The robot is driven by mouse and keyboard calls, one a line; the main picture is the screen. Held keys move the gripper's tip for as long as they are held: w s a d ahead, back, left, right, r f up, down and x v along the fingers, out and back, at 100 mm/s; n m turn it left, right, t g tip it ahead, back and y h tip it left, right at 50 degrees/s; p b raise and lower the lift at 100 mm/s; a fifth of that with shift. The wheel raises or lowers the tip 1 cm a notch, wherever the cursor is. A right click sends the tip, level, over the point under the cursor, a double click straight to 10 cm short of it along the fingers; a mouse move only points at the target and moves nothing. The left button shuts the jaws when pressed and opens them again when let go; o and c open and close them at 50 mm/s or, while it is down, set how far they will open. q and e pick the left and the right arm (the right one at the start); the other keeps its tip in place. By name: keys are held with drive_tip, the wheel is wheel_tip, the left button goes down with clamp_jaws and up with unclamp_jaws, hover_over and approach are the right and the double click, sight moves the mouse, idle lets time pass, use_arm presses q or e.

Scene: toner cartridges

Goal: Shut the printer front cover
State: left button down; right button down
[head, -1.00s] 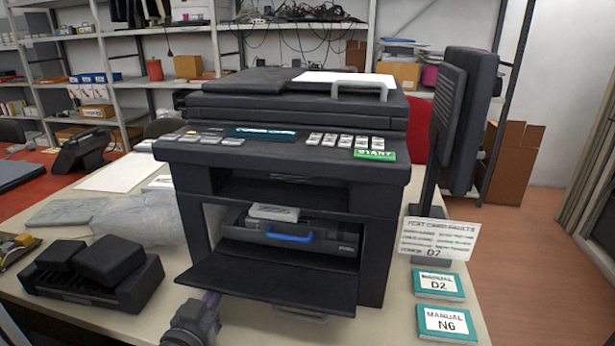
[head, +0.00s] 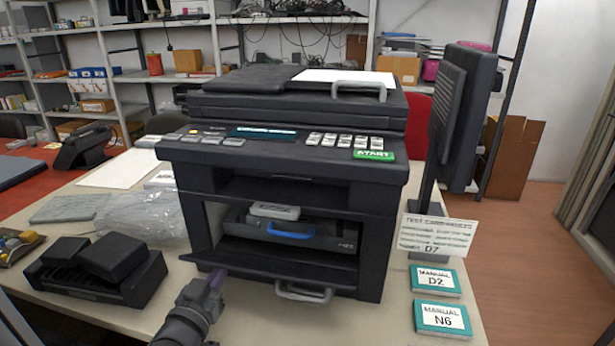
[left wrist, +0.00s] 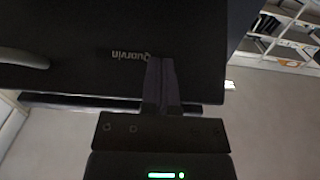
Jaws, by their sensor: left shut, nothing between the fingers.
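The dark printer (head: 285,160) stands on the table, with its front cover (head: 270,262) hinged at the bottom and partly raised, tilted outward. Above the cover's edge, the opening shows a toner cartridge with a blue handle (head: 291,230). My left gripper (head: 216,280) is shut and empty, with its fingertips at the left part of the cover's outer face. In the left wrist view, the shut fingers (left wrist: 160,75) lie against or very close to the dark cover face (left wrist: 80,70) that bears upside-down lettering. My right gripper is not in view.
A black cartridge unit (head: 98,272) and a plastic bag (head: 150,215) lie left of the printer. A sign stand (head: 437,237) and two manuals (head: 442,318) are at its right. A light handle (head: 305,291) sits below the cover.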

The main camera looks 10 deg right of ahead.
sight(225, 259)
use_arm(q)
drive_tip(key=shift+w+d+r+p, duration=0.15)
drive_tip(key=shift+w+r, duration=0.3)
drive_tip(key=shift+r, duration=0.1)
drive_tip(key=shift+w+d+r+p, duration=0.15)
drive_tip(key=shift+w+r, duration=0.25)
drive_tip(key=shift+r, duration=0.1)
drive_tip(key=shift+w+d+r, duration=0.2)
drive_tip(key=shift+w+r, duration=0.15)
drive_tip(key=shift+w, duration=0.15)
drive_tip(key=shift+w+d+r, duration=0.15)
drive_tip(key=shift+w+r, duration=0.15)
drive_tip(key=shift+w, duration=0.15)
drive_tip(key=shift+w+d+r, duration=0.1)
drive_tip(key=shift+w+r, duration=0.1)
drive_tip(key=shift+w, duration=0.05)
